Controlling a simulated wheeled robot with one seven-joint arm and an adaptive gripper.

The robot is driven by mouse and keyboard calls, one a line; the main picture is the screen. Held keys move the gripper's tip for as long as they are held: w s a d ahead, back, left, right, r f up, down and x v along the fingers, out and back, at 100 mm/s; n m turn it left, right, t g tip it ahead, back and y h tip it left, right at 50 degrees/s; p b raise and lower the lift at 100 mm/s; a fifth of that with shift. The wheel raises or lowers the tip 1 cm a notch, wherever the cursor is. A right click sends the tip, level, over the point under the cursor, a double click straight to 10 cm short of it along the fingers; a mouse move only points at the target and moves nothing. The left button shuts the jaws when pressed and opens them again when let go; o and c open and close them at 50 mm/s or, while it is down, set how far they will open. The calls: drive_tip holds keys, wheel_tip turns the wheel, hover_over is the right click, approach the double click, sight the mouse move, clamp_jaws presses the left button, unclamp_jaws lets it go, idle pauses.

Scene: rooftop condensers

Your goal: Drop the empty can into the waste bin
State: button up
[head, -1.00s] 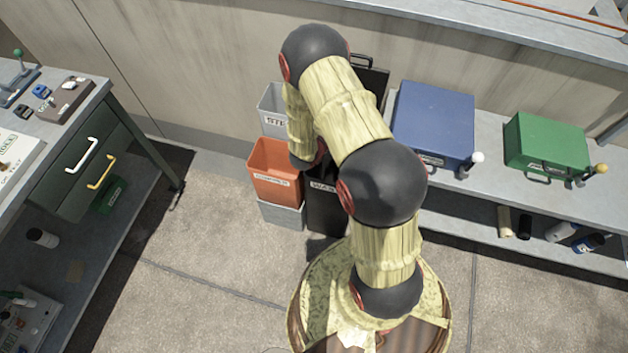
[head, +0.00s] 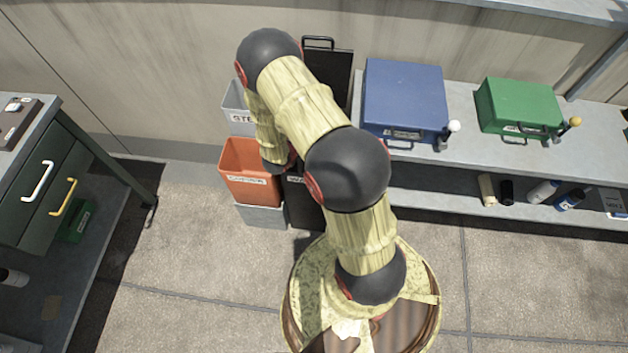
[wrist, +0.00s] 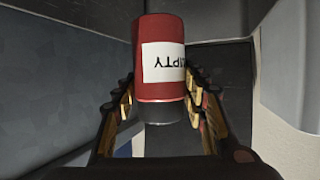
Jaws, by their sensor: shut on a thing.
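A red can (wrist: 160,60) with a white label reading "EMPTY", upside down in the wrist view, is held between the fingers of my gripper (wrist: 162,105). Its dark end points toward the palm. The black waste bin (head: 307,208) stands beside the orange bin in the head view. My arm covers most of its opening and part of its label. Its dark lid (head: 333,70) seems raised against the wall. My gripper and the can are hidden behind my arm in the head view, so their height over the bin cannot be told.
An orange bin (head: 248,168) and a grey bin (head: 237,108) stand left of the waste bin. A blue case (head: 405,95) and a green case (head: 518,105) sit on the bench at right. A drawer cabinet (head: 50,185) stands at left.

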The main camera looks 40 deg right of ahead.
drive_tip(key=o, duration=1.1)
drive_tip(key=shift+o, duration=0.5)
drive_tip(key=v, duration=1.2)
drive_tip(key=shift+r, duration=0.1)
